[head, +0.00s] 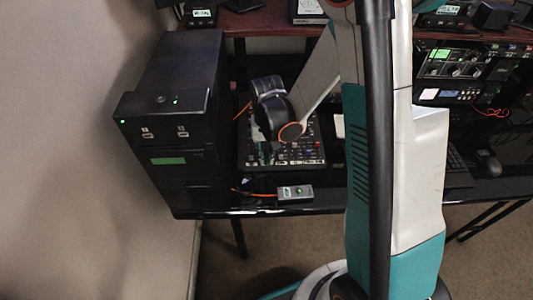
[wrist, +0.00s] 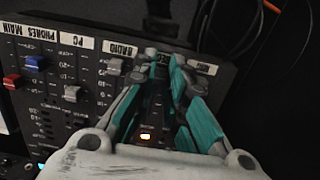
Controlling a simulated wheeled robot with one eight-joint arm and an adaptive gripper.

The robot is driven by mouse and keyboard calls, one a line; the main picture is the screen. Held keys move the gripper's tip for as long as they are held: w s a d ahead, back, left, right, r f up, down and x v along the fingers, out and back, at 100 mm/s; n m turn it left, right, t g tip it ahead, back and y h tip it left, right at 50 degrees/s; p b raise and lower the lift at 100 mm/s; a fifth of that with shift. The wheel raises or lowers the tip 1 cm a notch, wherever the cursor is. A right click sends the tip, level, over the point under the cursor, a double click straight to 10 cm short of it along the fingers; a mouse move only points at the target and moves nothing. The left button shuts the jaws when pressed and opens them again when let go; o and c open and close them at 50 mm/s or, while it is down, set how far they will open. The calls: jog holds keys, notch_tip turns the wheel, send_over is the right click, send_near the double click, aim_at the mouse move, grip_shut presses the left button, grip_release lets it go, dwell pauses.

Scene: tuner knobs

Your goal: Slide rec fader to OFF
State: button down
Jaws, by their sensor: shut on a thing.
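The mixer panel (wrist: 60,120) fills the left and middle of the wrist view; in the head view the mixer (head: 312,150) lies on the desk, partly behind my arm. My gripper (wrist: 165,62) is shut at the top of the rightmost fader column, beside the RADIO strip. The rec fader's cap is hidden between the fingertips. A white label (wrist: 203,67) right of the fingers is partly covered and too small to read. The RADIO fader cap (wrist: 114,67) stands just left of my fingers.
Close to the left are the PC fader cap (wrist: 71,93), a blue cap (wrist: 34,62) and a red cap (wrist: 11,80). A black tower (head: 180,110) stands left of the mixer. A small grey box (head: 295,193) lies at the desk's front edge. Cables (wrist: 272,75) run at the right.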

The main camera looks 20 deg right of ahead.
aim_at(266, 158)
jog(key=shift+s, duration=0.2)
jog(key=c, duration=1.6)
grip_release()
jog(key=shift+a, duration=0.1)
jog(key=shift+r, duration=0.15)
notch_tip(266, 158, up, 12)
jog(key=s+r+n+t, duration=0.3)
jog(key=s+r+t, duration=0.4)
jog(key=s+r, duration=0.4)
jog(key=s, duration=0.3)
jog(key=shift+s+r+n, duration=0.3)
jog(key=shift+s, duration=0.1)
